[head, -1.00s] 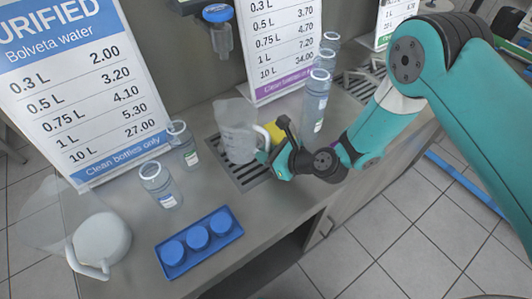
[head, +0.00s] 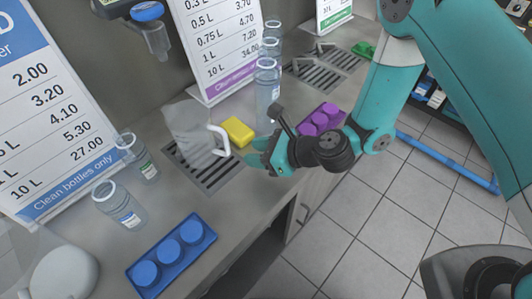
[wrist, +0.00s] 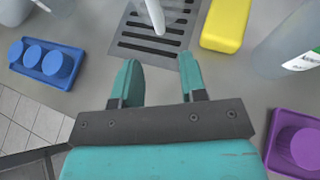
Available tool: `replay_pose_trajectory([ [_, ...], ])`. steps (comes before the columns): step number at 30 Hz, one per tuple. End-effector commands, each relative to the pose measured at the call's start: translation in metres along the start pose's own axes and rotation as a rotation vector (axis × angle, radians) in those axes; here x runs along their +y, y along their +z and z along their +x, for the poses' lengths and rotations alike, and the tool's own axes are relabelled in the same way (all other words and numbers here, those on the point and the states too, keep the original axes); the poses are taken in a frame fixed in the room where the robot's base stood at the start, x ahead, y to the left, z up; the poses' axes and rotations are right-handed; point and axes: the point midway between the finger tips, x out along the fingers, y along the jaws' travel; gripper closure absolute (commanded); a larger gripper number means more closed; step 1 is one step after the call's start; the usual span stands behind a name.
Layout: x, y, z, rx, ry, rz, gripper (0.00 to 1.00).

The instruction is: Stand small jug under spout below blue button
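The small jug (head: 188,132) is translucent with a white handle. It stands upright on the drain grate (head: 213,172), below the spout (head: 158,43) under the blue button (head: 147,11). I cannot tell if it is exactly centred under the spout. My gripper (head: 258,158) is open and empty, to the right of the jug and apart from its handle. In the wrist view, the open fingers (wrist: 158,78) have bare counter and grate between them, with the white handle (wrist: 155,14) beyond the tips.
A yellow sponge (head: 238,131) lies right of the jug. Purple caps in a tray (head: 320,119) and tall bottles (head: 267,88) are further right. A blue cap tray (head: 171,255), small bottles (head: 120,205) and a larger jug (head: 62,272) are at left. Signs (head: 215,50) line the back.

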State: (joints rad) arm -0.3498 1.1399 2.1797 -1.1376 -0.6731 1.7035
Motion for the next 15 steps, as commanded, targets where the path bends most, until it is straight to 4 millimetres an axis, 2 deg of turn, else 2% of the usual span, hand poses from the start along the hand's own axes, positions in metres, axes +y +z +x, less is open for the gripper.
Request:
replay_pose_trajectory([
  [3,-0.001,-0.001,-0.017,0.001,-0.002,0.002,0.61],
  [6,0.0,-0.001,-0.024,0.001,-0.001,0.0,0.61],
  [12,0.0,0.001,-0.028,0.0,0.001,-0.003,0.61],
  [15,0.001,0.011,-0.031,-0.003,0.02,-0.07,0.61],
])
